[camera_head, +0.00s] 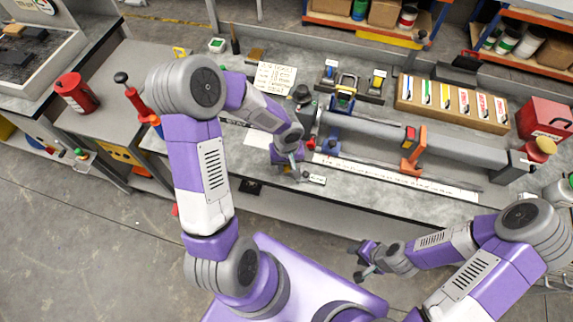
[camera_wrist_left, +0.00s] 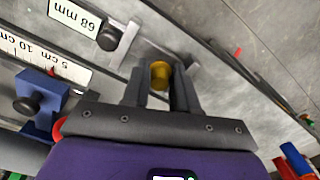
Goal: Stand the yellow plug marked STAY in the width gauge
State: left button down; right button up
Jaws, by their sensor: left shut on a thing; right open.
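My left gripper (camera_head: 290,163) is low over the front part of the bench. In the left wrist view, its two fingers (camera_wrist_left: 160,85) are shut on a yellow plug (camera_wrist_left: 160,74), seen end-on; no STAY marking is readable. A grey metal fixture with a black knob (camera_wrist_left: 108,38) and a "68 mm" label (camera_wrist_left: 75,17) lies just beyond the fingers; it appears to be the width gauge. Its label also shows in the head view (camera_head: 314,179). I cannot tell whether the plug touches the gauge. My right gripper (camera_head: 366,262) is open and empty, in front of the bench.
A long white ruler (camera_head: 400,178) and a grey beam with an orange clamp (camera_head: 412,152) lie right of the left gripper. A blue block with a black knob (camera_wrist_left: 38,100) is close by. A rack of cards (camera_head: 453,103) and a red box (camera_head: 545,120) stand further right.

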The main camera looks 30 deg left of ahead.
pick_arm(q)
jog(key=shift+f+b, duration=0.4)
jog(key=shift+b, duration=0.25)
dwell(0.5)
jog(key=shift+b, duration=0.3)
dwell(1.4)
jog(key=c, duration=0.8)
grip_release()
jog(key=shift+a, duration=0.1)
jog(key=shift+r, duration=0.1)
